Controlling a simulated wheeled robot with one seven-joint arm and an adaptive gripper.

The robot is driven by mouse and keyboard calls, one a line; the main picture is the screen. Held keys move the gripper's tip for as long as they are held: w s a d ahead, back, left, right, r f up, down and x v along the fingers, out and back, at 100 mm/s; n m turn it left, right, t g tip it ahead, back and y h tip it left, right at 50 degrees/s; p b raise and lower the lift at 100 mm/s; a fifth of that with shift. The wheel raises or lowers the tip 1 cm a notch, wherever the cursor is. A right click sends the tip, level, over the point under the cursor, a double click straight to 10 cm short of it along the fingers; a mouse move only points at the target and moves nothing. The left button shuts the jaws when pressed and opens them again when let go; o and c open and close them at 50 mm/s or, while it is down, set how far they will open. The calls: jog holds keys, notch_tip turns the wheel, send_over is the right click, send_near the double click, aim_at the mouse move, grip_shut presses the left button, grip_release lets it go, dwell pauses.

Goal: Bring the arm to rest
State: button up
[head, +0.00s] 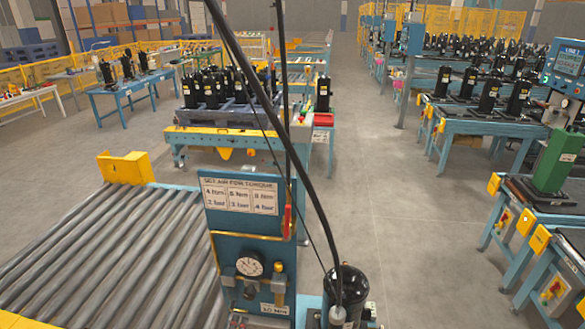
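Neither my arm nor my gripper shows in the head view, so its pose and whether it is open or shut are hidden. A black compressor (350,291) stands upright at the bottom centre, cut off by the lower edge. A black hose (306,190) runs from the top of the picture down to it. A blue panel (228,222) with a torque sign (241,195) and a round gauge (249,266) stands just left of it.
A grey roller conveyor (110,255) fills the lower left. A pallet bench (215,133) with several black compressors stands beyond it. Blue workbenches (480,125) and a green unit (558,160) line the right. The grey floor (415,220) between is clear.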

jog(key=s+d+f+m+g+h, duration=0.3)
jog(key=d+f+m+g+h, duration=0.15)
jog(key=d+m, duration=0.5)
jog(key=s+d+r+m+g+h+b, duration=0.1)
jog(key=s+d+r+m+g+h, duration=0.1)
jog(key=s+d+m+g, duration=0.45)
jog(key=s+d+r+m+g+h+b, duration=0.25)
jog(key=d+m, duration=0.55)
jog(key=m, duration=0.4)
jog(key=s+d+r+m+y+b, duration=0.3)
jog(key=d+r+m, duration=0.4)
jog(key=m, duration=0.4)
jog(key=s+d+r+m+y+b, duration=0.3)
jog(key=d+r+m+y+b, duration=0.3)
jog(key=r+m, duration=0.3)
jog(key=shift+s+d+m+t+y, duration=0.15)
jog(key=shift+d+m+t+y, duration=0.3)
jog(key=shift+m, duration=0.95)
